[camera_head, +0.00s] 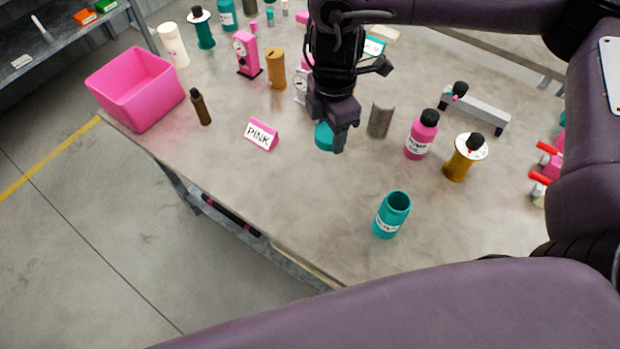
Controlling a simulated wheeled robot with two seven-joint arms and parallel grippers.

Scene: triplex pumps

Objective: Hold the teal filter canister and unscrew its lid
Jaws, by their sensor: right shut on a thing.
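The teal filter canister (391,215) stands upright on the table at the lower centre, with an open top and a white label. No gripper touches it. My right gripper (334,136) is farther back, pointing down and shut on a round teal piece (324,136) that looks like the lid. The fingers hide part of this piece, and I cannot tell whether it touches the table. My left gripper is not in view.
A pink bin (138,88), brown bottle (201,108) and PINK sign (262,135) stand to the left. A grey mesh cylinder (379,120), pink bottle (421,135) and amber canister (463,158) stand to the right. The tabletop around the teal canister is clear.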

